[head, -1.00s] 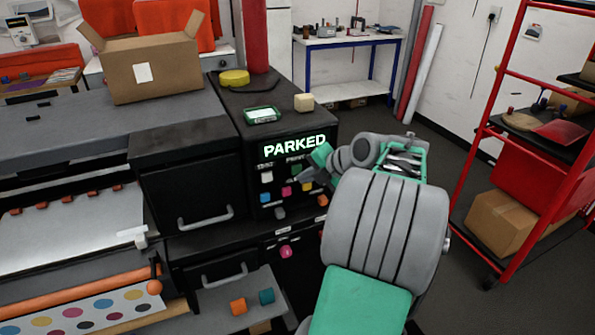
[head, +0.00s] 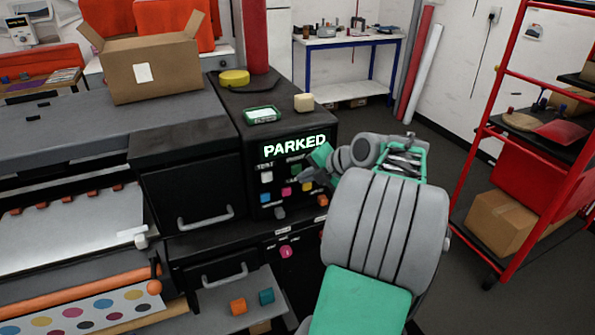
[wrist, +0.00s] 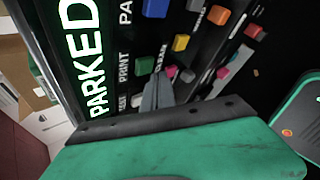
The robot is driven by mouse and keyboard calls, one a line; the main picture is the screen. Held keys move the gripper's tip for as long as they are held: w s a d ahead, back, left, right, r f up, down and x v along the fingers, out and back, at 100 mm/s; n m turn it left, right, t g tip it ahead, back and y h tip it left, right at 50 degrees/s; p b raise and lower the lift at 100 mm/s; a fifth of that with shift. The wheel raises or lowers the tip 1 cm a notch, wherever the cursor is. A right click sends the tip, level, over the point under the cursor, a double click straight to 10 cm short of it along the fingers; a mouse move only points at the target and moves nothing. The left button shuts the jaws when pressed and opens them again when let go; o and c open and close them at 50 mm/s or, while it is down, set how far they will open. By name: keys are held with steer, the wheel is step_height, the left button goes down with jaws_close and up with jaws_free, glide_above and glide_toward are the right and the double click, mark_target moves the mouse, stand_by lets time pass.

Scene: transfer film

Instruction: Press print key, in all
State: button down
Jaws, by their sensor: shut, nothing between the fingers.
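The black control panel shows a lit "PARKED" display (head: 294,146) above rows of coloured keys. The green key (wrist: 145,63) stands beside the word PRINT in the wrist view; it is small and partly hidden in the head view. My gripper (wrist: 159,80) is shut and empty, its grey fingertips close to the panel between the green key and a pink key (wrist: 170,72). I cannot tell whether the tips touch anything. The white key by TEST is mostly hidden behind the fingers in the wrist view but shows in the head view (head: 266,177).
Other keys crowd the panel, including a yellow one (wrist: 181,43) and a blue one (wrist: 155,8). A green-framed device (head: 262,115) and a cream block (head: 304,102) lie on the cabinet top. A red rack (head: 490,130) stands at right.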

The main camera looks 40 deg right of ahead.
steer(key=shift+w, duration=0.1)
steer(key=shift+w+d+b, duration=0.15)
steer(key=shift+w+b, duration=0.15)
steer(key=shift+b, duration=0.2)
steer(key=shift+w+d+b, duration=0.15)
steer(key=shift+w+b, duration=0.15)
steer(key=shift+w, duration=0.15)
stand_by(0.6)
steer(key=shift+s+a+b, duration=0.25)
steer(key=shift+s+b, duration=0.5)
steer(key=shift+s, duration=0.1)
steer(key=shift+s, duration=0.1)
